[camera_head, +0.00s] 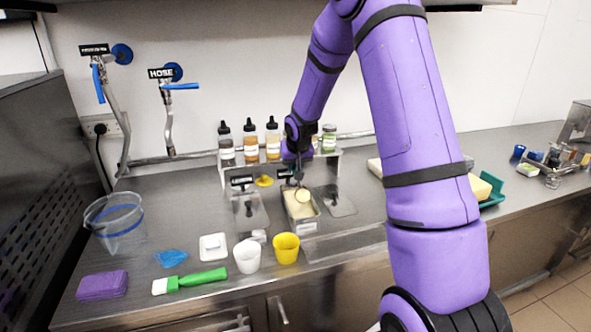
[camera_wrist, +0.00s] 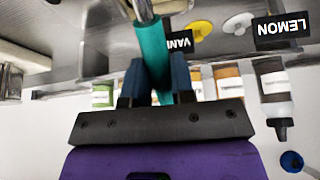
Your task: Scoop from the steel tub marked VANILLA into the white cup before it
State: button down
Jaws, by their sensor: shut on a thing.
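My gripper (camera_wrist: 158,88) is shut on the teal handle of a scoop (camera_wrist: 152,52), whose metal end runs out of the wrist view. In the head view my gripper (camera_head: 297,168) is above the open steel tub (camera_head: 303,226) of pale cream ice cream. The scoop's round end (camera_head: 302,195) appears at the tub's mouth; I cannot tell whether it touches or holds ice cream. The partly hidden VANILLA sign (camera_wrist: 180,41) shows in the wrist view behind the scoop. The white cup (camera_head: 247,256) stands upright at the front, left of the yellow cup (camera_head: 286,248), which is nearer this tub.
A lidded tub (camera_head: 250,212) stands left, near the LEMON sign (camera_wrist: 281,30). A loose lid (camera_head: 341,201) lies right of the open tub. Bottles (camera_head: 250,140) stand on a shelf behind. A white dish (camera_head: 213,247), green brush (camera_head: 195,280) and clear pitcher (camera_head: 115,225) are at left.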

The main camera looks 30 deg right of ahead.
jog(key=shift+w+d+r+g+y, duration=0.1)
jog(key=shift+w+d+g+y, duration=0.15)
jog(key=shift+w+g, duration=0.45)
jog(key=shift+w+d+g+y, duration=0.25)
jog(key=shift+w+g, duration=0.25)
jog(key=shift+g, duration=0.3)
jog(key=shift+a, duration=0.1)
